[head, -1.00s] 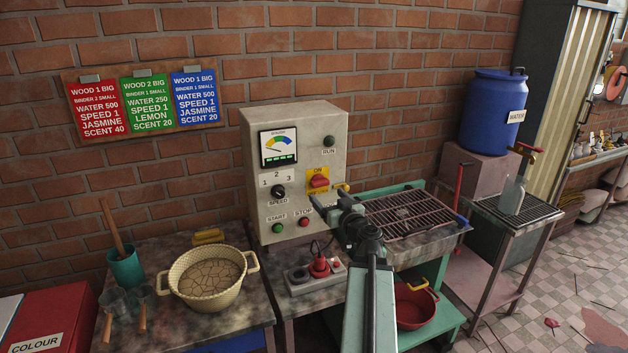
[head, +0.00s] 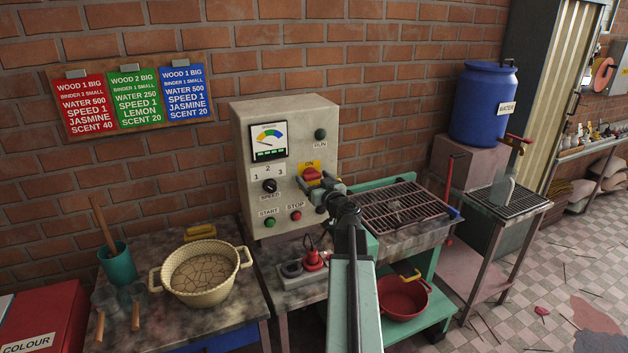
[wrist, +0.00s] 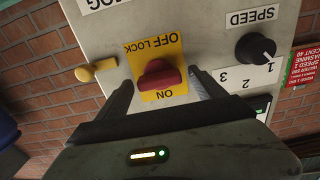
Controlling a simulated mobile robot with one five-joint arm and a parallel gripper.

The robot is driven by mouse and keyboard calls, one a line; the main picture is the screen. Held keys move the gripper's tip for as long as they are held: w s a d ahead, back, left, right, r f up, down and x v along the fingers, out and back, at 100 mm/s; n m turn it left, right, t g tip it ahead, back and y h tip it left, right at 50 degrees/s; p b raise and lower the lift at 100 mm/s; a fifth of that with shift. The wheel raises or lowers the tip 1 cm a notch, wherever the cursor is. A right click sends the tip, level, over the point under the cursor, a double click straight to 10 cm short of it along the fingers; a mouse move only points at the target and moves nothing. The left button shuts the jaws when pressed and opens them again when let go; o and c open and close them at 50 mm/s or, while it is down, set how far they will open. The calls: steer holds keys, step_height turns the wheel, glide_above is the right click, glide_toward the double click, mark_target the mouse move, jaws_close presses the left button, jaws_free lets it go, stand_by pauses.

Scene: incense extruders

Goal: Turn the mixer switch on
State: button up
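The mixer switch is a red rotary knob (head: 312,174) on a yellow plate marked ON and OFF LOCK, on the front of the beige control box (head: 245,125). In the wrist view the knob (wrist: 160,75) shows upside down, between the two dark fingers of my gripper (wrist: 159,84). The fingers are apart, with a gap visible on each side of the knob. In the head view my gripper (head: 320,187) is right at the switch and hides the lower part of its plate. I cannot tell which setting the knob points to.
The speed dial (head: 269,186) and the start (head: 270,222) and stop (head: 296,216) buttons are close by. A socket block with a red plug (head: 313,260) is below, and a metal grill (head: 400,208) is to the right.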

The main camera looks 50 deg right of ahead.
steer(key=c, duration=1.2)
steer(key=shift+m, duration=0.4)
steer(key=m, duration=0.8)
steer(key=shift+f, duration=0.1)
steer(key=m, duration=0.4)
steer(key=shift+m, duration=2.7)
